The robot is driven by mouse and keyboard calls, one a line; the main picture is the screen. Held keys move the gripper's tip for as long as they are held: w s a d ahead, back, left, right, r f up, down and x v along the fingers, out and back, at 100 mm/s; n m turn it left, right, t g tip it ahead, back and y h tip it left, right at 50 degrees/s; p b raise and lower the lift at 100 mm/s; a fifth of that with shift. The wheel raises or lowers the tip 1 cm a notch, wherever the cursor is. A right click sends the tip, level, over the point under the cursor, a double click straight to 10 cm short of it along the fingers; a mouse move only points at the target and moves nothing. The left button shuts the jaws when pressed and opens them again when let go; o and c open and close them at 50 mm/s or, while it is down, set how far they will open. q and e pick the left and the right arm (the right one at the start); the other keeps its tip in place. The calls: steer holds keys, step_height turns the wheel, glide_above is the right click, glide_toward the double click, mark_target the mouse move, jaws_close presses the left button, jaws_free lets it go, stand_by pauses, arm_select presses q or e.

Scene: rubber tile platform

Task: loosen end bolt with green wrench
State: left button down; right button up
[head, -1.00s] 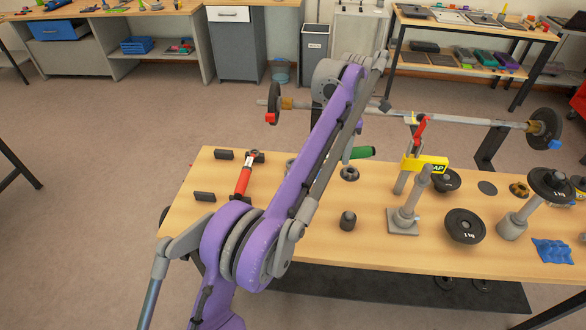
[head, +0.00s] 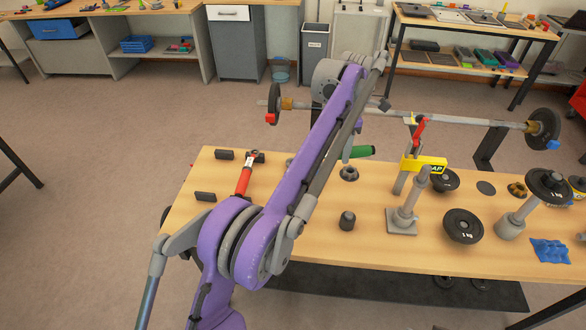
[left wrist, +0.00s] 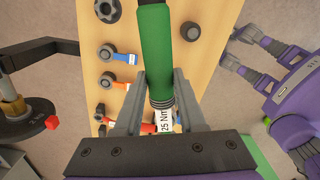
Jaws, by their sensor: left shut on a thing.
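My left arm crosses the head view, and its gripper is mostly hidden behind the arm. A green wrench handle (head: 360,152) shows just past it, over the bench. In the left wrist view my left gripper (left wrist: 157,85) is shut on the green wrench (left wrist: 153,45), with one finger on each side of the handle. A white label reading 25 Nm sits at the near end of the handle. The wrench's head is out of the frame. I cannot make out which bolt is the end bolt. My right gripper does not show clearly.
A long bar (head: 450,119) with end plates runs behind. Bare wood lies at front left.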

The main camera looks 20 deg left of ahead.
arm_select(q)
steer(key=shift+r+p, duration=0.25)
steer(key=shift+p, duration=0.05)
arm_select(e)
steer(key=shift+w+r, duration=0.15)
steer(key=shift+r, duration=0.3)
arm_select(q)
steer(key=shift+r, duration=0.15)
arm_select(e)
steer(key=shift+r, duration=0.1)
arm_select(q)
steer(key=shift+r+p, duration=1.3)
steer(key=shift+r, duration=0.65)
steer(key=shift+f, duration=0.1)
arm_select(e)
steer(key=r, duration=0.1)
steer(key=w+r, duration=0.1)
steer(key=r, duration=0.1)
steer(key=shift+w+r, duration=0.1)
arm_select(q)
steer(key=shift+s+d, duration=0.1)
